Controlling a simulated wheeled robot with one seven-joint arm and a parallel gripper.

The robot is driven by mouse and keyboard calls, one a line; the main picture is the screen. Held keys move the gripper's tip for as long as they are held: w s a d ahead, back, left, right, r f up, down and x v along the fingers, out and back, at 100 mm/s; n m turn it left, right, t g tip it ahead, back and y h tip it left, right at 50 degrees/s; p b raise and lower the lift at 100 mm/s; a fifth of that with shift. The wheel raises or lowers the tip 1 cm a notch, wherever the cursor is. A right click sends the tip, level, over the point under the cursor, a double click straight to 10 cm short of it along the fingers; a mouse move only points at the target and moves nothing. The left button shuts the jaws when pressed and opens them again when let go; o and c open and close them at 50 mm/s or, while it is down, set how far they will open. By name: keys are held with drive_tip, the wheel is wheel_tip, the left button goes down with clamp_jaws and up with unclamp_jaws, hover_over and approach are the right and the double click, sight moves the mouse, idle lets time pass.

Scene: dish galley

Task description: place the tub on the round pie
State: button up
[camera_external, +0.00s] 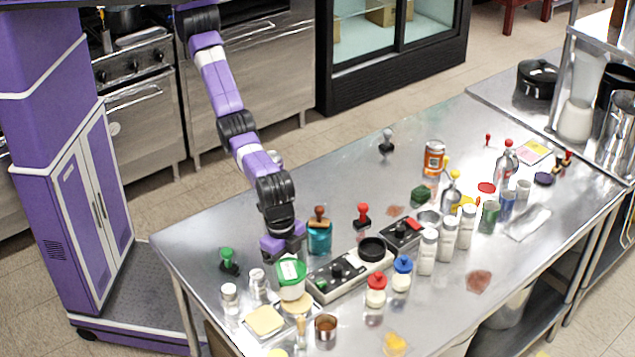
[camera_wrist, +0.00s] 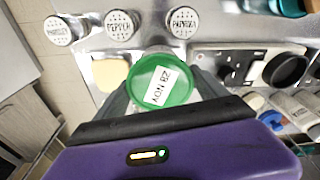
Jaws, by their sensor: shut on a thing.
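The tub (camera_external: 292,288) is white with a green lid, and its label reads 28 NOV in the wrist view (camera_wrist: 163,82). My gripper (camera_external: 289,264) is shut on the tub, with a finger on each side of it in the wrist view (camera_wrist: 163,92). The tub looks upright near the front left of the steel table. A round, tan, flat thing, seemingly the round pie (camera_external: 299,309), shows just below the tub and is partly hidden by it. I cannot tell whether the tub touches it. In the wrist view the tub hides the pie.
A square pale yellow slab (camera_external: 264,320) lies left of the pie. Shakers (camera_external: 229,298) stand behind it, and a copper-coloured cup (camera_external: 326,327) stands to the right. A control panel (camera_external: 340,279) and a teal jar (camera_external: 319,237) are close by. The table's left corner is fairly clear.

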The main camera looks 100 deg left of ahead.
drive_tip(key=shift+f, duration=0.6)
drive_tip(key=shift+f, duration=0.15)
drive_tip(key=o, duration=1.8)
drive_tip(key=r, duration=0.8)
drive_tip(key=s+r, duration=0.1)
drive_tip(key=r, duration=0.3)
drive_tip(key=shift+s+a+r, duration=0.1)
drive_tip(key=shift+a, duration=0.25)
drive_tip(key=shift+b, duration=0.3)
